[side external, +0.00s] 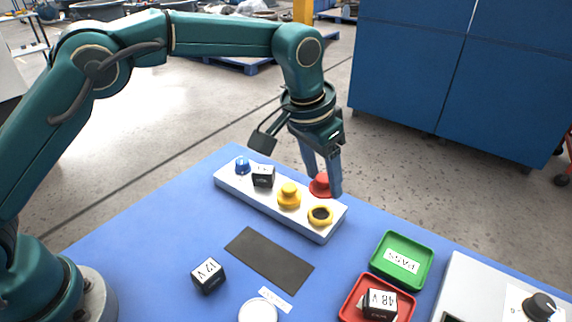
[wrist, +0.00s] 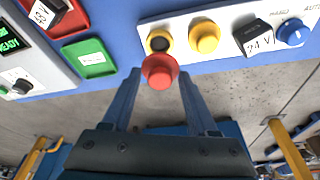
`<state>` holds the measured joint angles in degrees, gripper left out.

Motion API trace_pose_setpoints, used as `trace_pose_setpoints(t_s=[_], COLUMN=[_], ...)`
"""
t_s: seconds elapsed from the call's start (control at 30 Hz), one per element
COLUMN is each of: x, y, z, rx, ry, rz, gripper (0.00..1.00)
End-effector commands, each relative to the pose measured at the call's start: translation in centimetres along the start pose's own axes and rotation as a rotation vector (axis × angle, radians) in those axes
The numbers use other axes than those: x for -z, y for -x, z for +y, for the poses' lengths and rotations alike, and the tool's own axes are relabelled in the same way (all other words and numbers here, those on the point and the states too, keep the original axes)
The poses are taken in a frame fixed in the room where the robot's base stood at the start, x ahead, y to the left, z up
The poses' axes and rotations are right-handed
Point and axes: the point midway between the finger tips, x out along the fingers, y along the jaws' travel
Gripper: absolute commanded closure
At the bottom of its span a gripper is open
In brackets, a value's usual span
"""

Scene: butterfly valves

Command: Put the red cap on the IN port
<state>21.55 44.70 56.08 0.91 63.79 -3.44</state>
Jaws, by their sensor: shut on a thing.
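The red cap (side external: 320,185) is round with a flared rim. It sits between the fingertips of my gripper (side external: 323,184), which is shut on it. It also shows in the wrist view (wrist: 158,71), between the two blue-grey fingers (wrist: 160,77). The cap is at the far long edge of the white panel (side external: 253,200), beside a yellow ring with a dark centre (side external: 320,215). In the wrist view that ring (wrist: 159,41) lies just above the cap and is partly overlapped by it. I see no readable IN label. The cap's height above the panel is hard to tell.
The panel also carries a yellow knob (side external: 288,196), a black block (side external: 263,176) and a blue knob (side external: 242,165). A green PASS tray (side external: 428,261), a red tray (side external: 350,312) with a 48V block, a 12V block (side external: 208,276) and a dark mat (side external: 268,259) lie nearby.

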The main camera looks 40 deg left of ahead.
Motion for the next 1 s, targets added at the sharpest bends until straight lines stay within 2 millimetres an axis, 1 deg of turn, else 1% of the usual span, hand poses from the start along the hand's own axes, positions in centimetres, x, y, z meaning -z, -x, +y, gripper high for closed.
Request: trace_pose_setpoints(t_s=[0.27,0.5,0.7,1.0], x=[-0.6,-1.1,-1.4,-1.5], y=[-1.2,-3.0,-4.2,-4.7], z=[0.3,0.2,0.2,0.2], rx=[-0.002,-0.001,-0.001,-0.001], ry=[-0.006,-0.004,-0.004,-0.004], rz=[-0.001,-0.001,-0.001,0.001], gripper=[0.92,0.92,0.92,0.92])
